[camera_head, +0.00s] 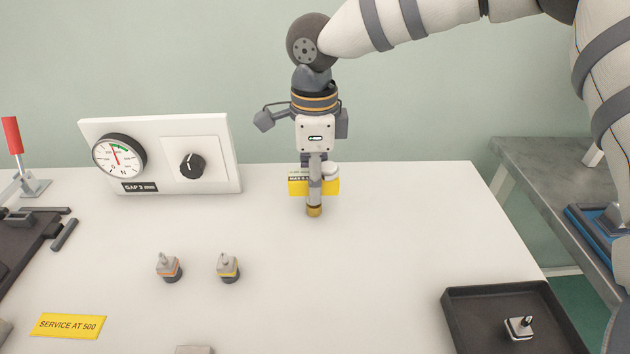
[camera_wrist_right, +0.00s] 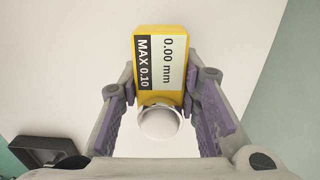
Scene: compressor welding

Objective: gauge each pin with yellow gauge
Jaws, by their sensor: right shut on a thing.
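The yellow gauge (camera_head: 331,187) is held in my right gripper (camera_head: 315,196) above the back middle of the white table. Two small grey pieces with a pin on top stand on the table, one with an orange band (camera_head: 168,267) and one with a yellow band (camera_head: 229,268). A third pinned piece (camera_head: 520,327) sits in the black tray. My left gripper is out of view.
A white panel (camera_head: 215,175) with a dial (camera_head: 119,156) and black knob (camera_head: 191,166) stands at the back left. A red-handled clamp (camera_head: 13,137) is at far left. A yellow "SERVICE AT 500" sign (camera_head: 68,326) and the black tray (camera_head: 465,328) are in front. The table's middle right is clear.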

